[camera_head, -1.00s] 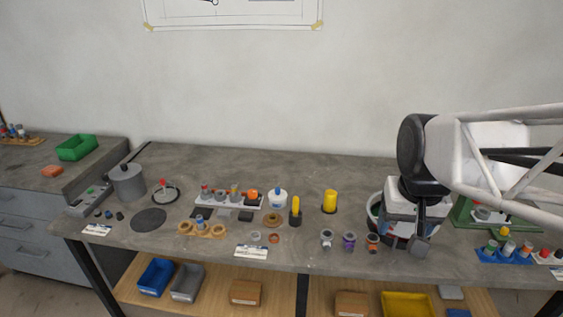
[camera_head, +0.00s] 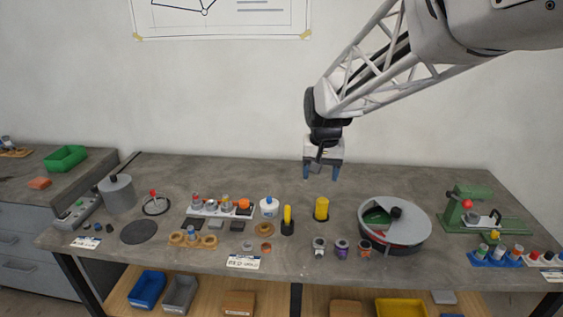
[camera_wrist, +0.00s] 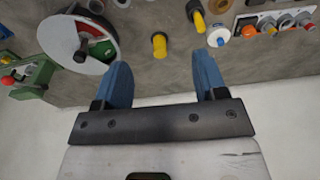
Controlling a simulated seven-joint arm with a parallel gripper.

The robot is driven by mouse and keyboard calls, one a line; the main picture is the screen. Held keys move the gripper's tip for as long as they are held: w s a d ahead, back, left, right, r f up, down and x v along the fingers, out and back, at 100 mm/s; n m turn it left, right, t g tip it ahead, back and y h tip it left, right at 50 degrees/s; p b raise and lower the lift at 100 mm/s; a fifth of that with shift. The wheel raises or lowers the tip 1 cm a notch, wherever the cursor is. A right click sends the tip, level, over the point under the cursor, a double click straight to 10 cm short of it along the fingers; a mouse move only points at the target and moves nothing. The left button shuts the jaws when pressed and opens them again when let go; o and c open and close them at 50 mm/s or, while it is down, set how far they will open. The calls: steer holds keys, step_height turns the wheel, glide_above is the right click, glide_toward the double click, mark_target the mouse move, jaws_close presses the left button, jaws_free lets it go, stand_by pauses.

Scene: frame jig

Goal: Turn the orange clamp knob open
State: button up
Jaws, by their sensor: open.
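The orange clamp knob (camera_head: 243,204) is at the right end of a white frame jig (camera_head: 210,212) left of the middle of the bench. In the wrist view the orange knob (camera_wrist: 267,29) shows near the top right, on the white jig (camera_wrist: 284,16). My gripper (camera_head: 321,175) is open and empty, blue fingers pointing down, above the back of the bench. It is well to the right of the knob and apart from it. In the wrist view its two fingers (camera_wrist: 162,72) stand wide apart with bare bench between them.
A white bottle with a blue cap (camera_head: 268,207), a yellow-handled tool in a black holder (camera_head: 287,222) and a yellow cylinder (camera_head: 321,209) stand right of the jig. A round drum (camera_head: 418,232) and a green vise-like device (camera_head: 468,206) are further right. The bench's back strip is clear.

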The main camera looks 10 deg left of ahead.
steer(key=w+a+f, duration=0.8)
steer(key=w+a, duration=0.5)
steer(key=g, duration=0.1)
glide_above(244, 201)
step_height(244, 201, down, 11)
steer(key=shift+w+f, duration=0.1)
steer(key=shift+f, duration=0.05)
steer(key=shift+f, duration=0.1)
steer(key=shift+f, duration=3.8)
steer(key=c, duration=0.9)
